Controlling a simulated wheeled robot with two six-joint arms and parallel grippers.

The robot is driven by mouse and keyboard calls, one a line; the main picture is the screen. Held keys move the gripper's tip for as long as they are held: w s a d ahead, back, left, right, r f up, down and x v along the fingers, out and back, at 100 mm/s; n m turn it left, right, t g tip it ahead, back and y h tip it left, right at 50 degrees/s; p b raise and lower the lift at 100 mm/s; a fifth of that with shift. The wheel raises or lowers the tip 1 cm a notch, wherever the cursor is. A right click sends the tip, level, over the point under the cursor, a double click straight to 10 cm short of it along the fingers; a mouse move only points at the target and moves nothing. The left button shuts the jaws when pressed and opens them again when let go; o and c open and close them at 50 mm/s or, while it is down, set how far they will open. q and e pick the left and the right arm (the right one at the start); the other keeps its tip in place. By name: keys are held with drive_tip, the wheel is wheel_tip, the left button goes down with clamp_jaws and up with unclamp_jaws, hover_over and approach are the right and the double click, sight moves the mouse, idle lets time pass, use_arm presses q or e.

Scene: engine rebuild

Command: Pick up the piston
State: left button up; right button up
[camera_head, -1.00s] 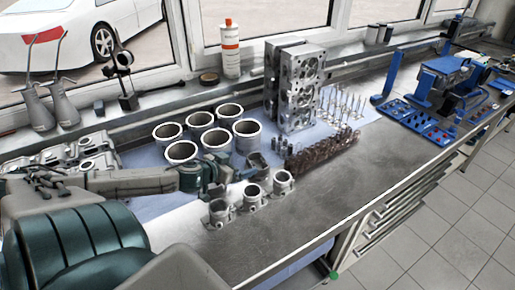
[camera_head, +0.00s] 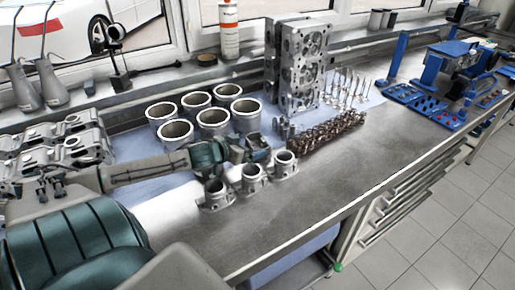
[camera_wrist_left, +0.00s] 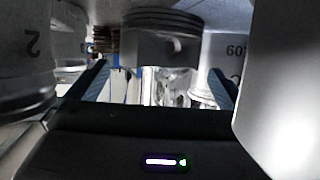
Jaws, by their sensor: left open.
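In the left wrist view a grey metal piston (camera_wrist_left: 165,45) with ring grooves stands ahead, between the two blue fingers of my left gripper (camera_wrist_left: 156,88). The fingers are apart, with no visible contact on it. In the head view my left gripper (camera_head: 262,150) is low over the bench, between the cylinder liners (camera_head: 213,124) and three small metal cylindrical parts with flanged bases (camera_head: 251,179). I cannot pick out the piston for sure there. My right gripper is not in view.
Numbered pale cylinders (camera_wrist_left: 28,55) flank the left wrist view closely. A crankshaft-like part (camera_head: 325,133), an upright cylinder head (camera_head: 297,65) and thin valves (camera_head: 347,85) stand beyond the gripper. Bare bench (camera_head: 370,155) lies to the right.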

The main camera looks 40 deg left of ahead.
sight(253, 144)
use_arm(q)
drive_tip(key=shift+w+f, duration=0.1)
drive_tip(key=shift+w, duration=0.1)
drive_tip(key=shift+w+f+b, duration=0.3)
drive_tip(key=shift+w+b, duration=0.2)
drive_tip(key=shift+w, duration=0.1)
drive_tip(key=x, duration=0.2)
drive_tip(key=shift+w+f+b, duration=0.1)
drive_tip(key=shift+w+b, duration=0.25)
drive_tip(key=shift+w+f, duration=0.25)
drive_tip(key=shift+w, duration=0.3)
